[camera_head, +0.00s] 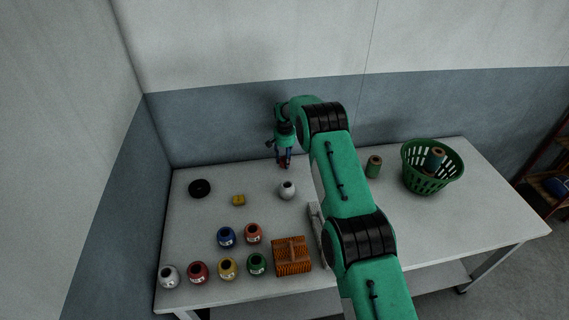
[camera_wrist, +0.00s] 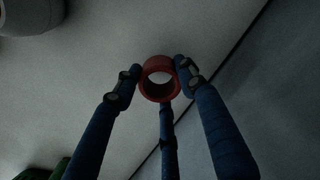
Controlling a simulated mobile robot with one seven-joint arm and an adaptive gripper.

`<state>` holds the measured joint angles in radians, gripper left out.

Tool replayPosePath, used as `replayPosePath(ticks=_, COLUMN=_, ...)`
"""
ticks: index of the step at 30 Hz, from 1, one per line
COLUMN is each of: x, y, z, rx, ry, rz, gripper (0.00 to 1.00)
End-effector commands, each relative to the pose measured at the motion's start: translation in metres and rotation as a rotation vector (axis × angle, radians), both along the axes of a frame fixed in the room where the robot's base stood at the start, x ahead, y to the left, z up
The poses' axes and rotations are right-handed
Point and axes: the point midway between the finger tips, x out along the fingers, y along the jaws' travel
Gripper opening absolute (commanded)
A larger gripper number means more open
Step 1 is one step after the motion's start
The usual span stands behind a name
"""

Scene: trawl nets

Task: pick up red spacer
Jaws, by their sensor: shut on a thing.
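The red spacer (camera_wrist: 159,81) is a short hollow red cylinder. In the wrist view it sits between the fingertips of my gripper (camera_wrist: 160,72), with blue fingers touching it on both sides. In the head view my gripper (camera_head: 284,164) points down at the back of the table, and the red spacer (camera_head: 284,166) shows only as a small dark red patch between the fingertips. My gripper is shut on it. Whether the spacer touches the tabletop or is just above it, I cannot tell.
A white round float (camera_head: 287,190) stands close in front of my gripper. A black ring (camera_head: 199,188) and a yellow piece (camera_head: 238,200) lie to the left. Several coloured pots and an orange slatted holder (camera_head: 291,256) are in front. A green basket (camera_head: 426,184) stands right; the wall is close behind.

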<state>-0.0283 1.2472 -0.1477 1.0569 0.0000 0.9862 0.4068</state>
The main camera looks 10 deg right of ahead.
Motion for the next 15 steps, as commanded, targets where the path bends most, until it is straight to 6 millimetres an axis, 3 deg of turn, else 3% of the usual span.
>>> replayPosePath(ticks=12, x=0.001, y=0.0, z=0.085, rx=0.0, ry=-0.003, rz=0.0, gripper=0.15)
replayPosePath(ticks=15, x=-0.004, y=0.0, z=0.095, rx=0.0, ry=0.0, rz=0.0, gripper=0.15)
